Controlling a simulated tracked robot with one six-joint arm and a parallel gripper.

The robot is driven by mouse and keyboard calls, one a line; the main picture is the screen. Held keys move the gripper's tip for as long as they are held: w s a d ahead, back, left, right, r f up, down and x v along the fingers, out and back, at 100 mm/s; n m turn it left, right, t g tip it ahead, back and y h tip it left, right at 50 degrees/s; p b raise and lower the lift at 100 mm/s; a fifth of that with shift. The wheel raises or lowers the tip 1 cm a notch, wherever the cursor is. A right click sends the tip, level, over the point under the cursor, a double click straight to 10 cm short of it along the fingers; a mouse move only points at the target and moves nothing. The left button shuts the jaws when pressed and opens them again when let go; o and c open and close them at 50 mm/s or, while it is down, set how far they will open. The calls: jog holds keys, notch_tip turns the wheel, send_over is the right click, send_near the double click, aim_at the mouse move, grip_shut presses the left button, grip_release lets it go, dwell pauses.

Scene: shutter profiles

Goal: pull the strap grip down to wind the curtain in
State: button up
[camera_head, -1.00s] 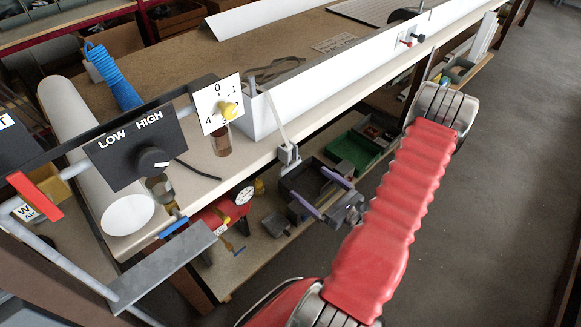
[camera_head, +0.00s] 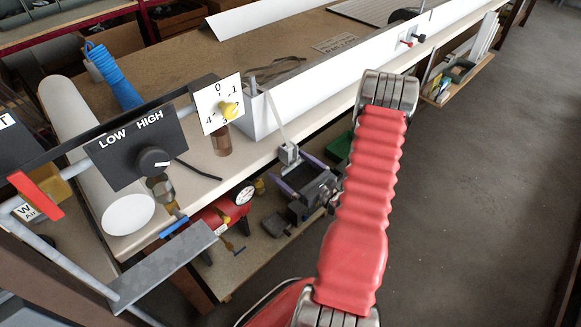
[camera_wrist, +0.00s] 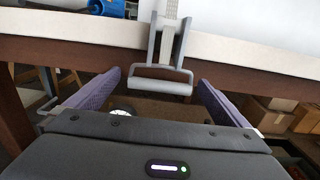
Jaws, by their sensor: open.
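The strap grip (camera_head: 288,153) is a small grey frame hanging on a pale strap (camera_head: 275,118) at the bench's front edge. In the wrist view the grip (camera_wrist: 162,82) shows a grey crossbar below two side arms, with the strap (camera_wrist: 171,10) rising from it. My gripper (camera_head: 285,166) is open, with purple fingers just below the grip in the head view. In the wrist view my gripper (camera_wrist: 160,79) has one finger to each side of the crossbar, with clear gaps. I cannot tell whether the crossbar is at fingertip depth.
The bench edge (camera_wrist: 60,25) runs behind the grip. A white profile box (camera_head: 330,75) lies along the bench above. A red tank (camera_head: 215,215) with a gauge sits on the shelf below left. A dial plate (camera_head: 209,115) with a yellow knob stands left of the strap.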

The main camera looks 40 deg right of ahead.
jog(key=shift+w, duration=0.15)
jog(key=shift+c, duration=0.5)
jog(key=c, duration=1.4)
